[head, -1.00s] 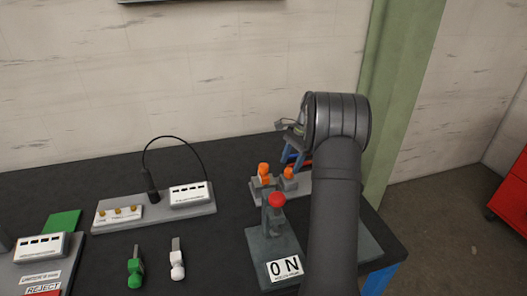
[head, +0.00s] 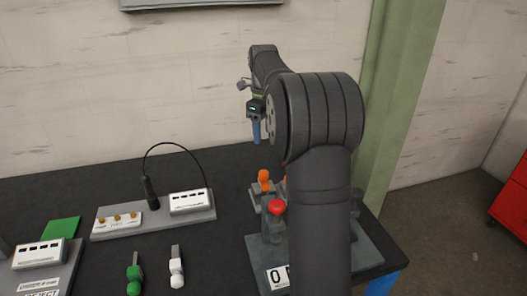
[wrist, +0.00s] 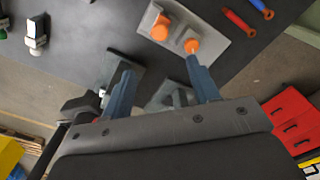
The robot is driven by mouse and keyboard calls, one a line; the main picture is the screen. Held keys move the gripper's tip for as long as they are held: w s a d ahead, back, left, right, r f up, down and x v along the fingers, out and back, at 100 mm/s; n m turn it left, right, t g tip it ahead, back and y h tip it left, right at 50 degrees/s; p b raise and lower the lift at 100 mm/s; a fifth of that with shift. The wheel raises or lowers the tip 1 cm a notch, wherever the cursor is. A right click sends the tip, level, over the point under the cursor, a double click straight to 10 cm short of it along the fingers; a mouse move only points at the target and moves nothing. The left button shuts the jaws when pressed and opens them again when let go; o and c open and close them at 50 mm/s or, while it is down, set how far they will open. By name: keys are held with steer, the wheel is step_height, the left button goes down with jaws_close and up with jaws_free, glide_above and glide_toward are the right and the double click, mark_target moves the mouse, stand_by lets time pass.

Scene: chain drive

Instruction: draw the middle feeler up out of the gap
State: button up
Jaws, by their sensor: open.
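My gripper (head: 256,132) hangs high in front of the wall in the head view. Its blue fingers (wrist: 160,66) are apart and empty in the wrist view. A green-handled feeler (head: 134,275) and a white-handled feeler (head: 176,268) lie apart on the dark bench. No feeler is plainly seen standing in a gap; my arm hides part of the fixture with the red knob (head: 277,207). I cannot tell which feeler is the middle one.
A grey block with orange-topped parts (head: 264,180) stands behind the red knob; its tops show in the wrist view (wrist: 160,27). A red tool (wrist: 237,20) and a blue tool (wrist: 262,8) lie beyond. A gauge stand (head: 150,215) sits left.

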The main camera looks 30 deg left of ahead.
mark_target(264, 172)
step_height(264, 172, down, 16)
steer(key=shift+f, duration=0.25)
stand_by(0.3)
jaws_close()
steer(key=shift+r, duration=4.55)
